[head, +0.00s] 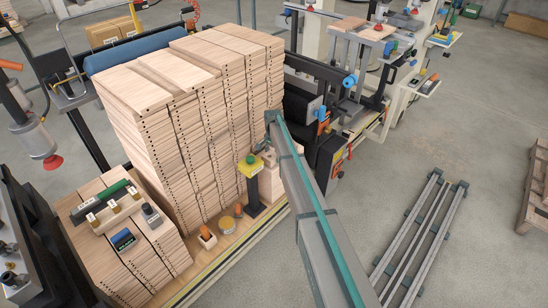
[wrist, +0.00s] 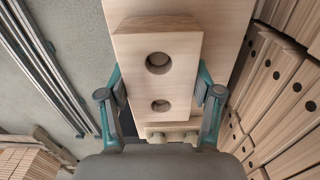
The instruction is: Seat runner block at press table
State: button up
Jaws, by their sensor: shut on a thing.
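The runner block, a pale wooden block with two round holes (wrist: 158,84), is between the two teal-edged fingers of my gripper (wrist: 161,90) in the wrist view. The fingers press on its left and right sides. Behind the block is a wider pale wooden board (wrist: 225,28); I cannot tell whether the block touches it. A small wooden piece with two rounded pegs (wrist: 153,130) shows just below the block. In the head view my arm hides the gripper and most of what it holds. I cannot clearly make out which surface is the press table.
Tall stacks of drilled wooden boards (head: 190,120) stand left of my arm. A lower stack (head: 125,245) carries tools. A black post with a yellow top (head: 252,185) stands close to my arm. Metal rails (head: 425,240) lie on the open floor at right.

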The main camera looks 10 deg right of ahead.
aim_at(273, 153)
jog(key=shift+r+p, duration=0.35)
jog(key=shift+r, duration=0.55)
jog(key=o, duration=0.8)
jog(key=c, duration=0.8)
jog(key=shift+r+p, duration=0.8)
jog(key=shift+r, duration=1.2)
jog(key=s+r+n, duration=0.3)
jog(key=s+r, duration=0.4)
jog(key=s, duration=0.5)
jog(key=s+r+n, duration=0.4)
jog(key=s+r, duration=0.3)
jog(key=s, duration=0.4)
jog(key=s+r+n, duration=0.3)
jog(key=s+r, duration=0.3)
jog(key=s, duration=0.6)
jog(key=shift+s+r, duration=0.3)
jog(key=shift+r, duration=0.1)
